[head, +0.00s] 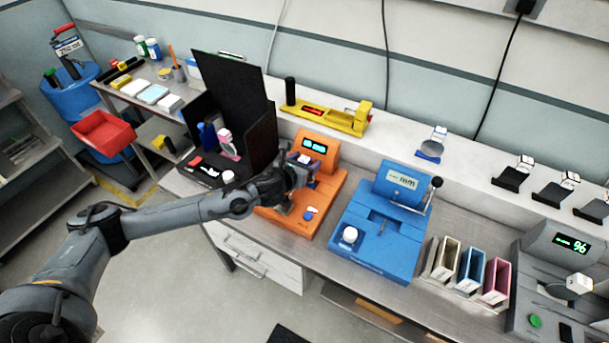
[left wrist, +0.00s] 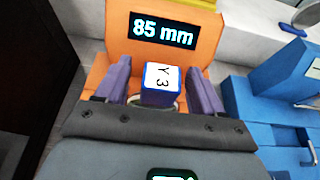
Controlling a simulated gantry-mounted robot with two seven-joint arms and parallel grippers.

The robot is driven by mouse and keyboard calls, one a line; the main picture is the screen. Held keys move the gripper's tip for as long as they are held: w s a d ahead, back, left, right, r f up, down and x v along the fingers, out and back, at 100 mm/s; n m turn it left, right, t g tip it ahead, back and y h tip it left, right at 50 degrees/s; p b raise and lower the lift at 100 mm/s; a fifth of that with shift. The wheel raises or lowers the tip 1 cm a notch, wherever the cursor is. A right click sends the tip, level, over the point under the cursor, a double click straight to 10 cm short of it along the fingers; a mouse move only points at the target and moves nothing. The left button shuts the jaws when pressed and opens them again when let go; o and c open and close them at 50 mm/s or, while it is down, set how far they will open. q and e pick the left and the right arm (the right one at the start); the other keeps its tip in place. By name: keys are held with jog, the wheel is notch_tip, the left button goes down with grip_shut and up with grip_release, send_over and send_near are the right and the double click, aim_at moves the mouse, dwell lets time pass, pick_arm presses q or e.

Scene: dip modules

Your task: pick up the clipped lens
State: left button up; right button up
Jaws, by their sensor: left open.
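A small block with a blue-edged white face marked "Y 3" (left wrist: 161,82), apparently the clip of the lens, stands at the orange device in the left wrist view. My left gripper (left wrist: 160,88) is open, with one purple finger on each side of the block. Whether either finger touches it I cannot tell. In the head view my left gripper (head: 302,170) is over the orange device (head: 325,190) and covers most of the block. My right gripper is not in view.
The orange device's screen reads "85 mm" (left wrist: 163,31). A blue device (head: 385,215) stands close to its right. A black-walled station (head: 235,85) with a pink clip (head: 228,146) is at its left. A yellow fixture (head: 325,115) and several clips sit on the shelf behind.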

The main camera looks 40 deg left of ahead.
pick_arm(q)
grip_shut()
dwell(0.4)
